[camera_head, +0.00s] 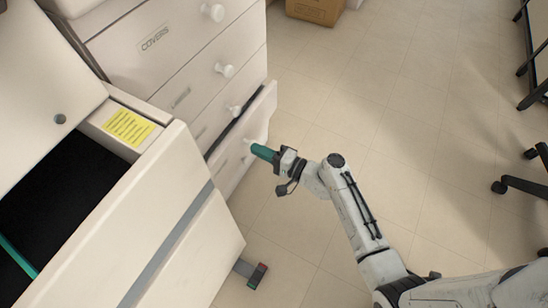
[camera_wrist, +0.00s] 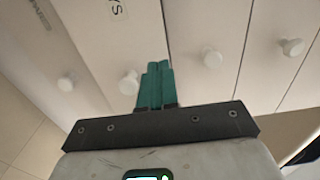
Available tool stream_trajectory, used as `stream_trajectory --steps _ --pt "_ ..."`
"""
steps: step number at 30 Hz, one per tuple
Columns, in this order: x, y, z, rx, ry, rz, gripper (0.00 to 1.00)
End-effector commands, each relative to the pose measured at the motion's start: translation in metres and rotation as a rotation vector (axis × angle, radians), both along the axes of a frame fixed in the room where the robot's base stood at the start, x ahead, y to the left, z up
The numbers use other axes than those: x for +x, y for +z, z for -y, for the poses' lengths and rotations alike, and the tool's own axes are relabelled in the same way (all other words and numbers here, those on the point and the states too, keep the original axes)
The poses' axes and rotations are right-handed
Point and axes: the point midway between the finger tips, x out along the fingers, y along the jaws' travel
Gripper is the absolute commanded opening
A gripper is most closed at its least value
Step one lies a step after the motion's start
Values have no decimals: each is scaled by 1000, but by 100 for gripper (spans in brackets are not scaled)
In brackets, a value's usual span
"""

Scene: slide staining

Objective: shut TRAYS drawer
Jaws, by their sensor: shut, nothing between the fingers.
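The pulled-out drawer (camera_head: 262,112) stands partly open low in the white cabinet, with a dark gap behind its front. In the wrist view, a drawer front (camera_wrist: 140,30) bears a label ending in "YS"; the rest of the label is cut off. Its white knob (camera_wrist: 129,83) is just left of my fingers. My gripper (camera_head: 256,150) has teal fingers, shut and empty, at the front of the pulled-out drawer beside its knob. The fingers also show in the wrist view (camera_wrist: 155,82). I cannot tell whether they touch the drawer.
Drawers with white knobs, one labelled COVERS (camera_head: 154,38), sit above and look shut. Nearer, another drawer (camera_head: 150,190) with a yellow note (camera_head: 129,127) stands open. A cardboard box (camera_head: 315,10) is at the back, chair legs (camera_head: 520,186) at right. Floor between is clear.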

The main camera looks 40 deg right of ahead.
Motion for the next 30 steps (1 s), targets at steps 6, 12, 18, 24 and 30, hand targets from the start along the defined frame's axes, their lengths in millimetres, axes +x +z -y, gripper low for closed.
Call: stream_trajectory --steps 6,12,18,24,30 --pt "35 -2 -11 0 1 0 0" --pt "51 -1 -16 -1 0 -1 0" --pt "54 0 -17 0 0 -1 0" --pt "54 0 -17 0 0 -1 0" --pt "73 -3 -24 -1 3 0 0"
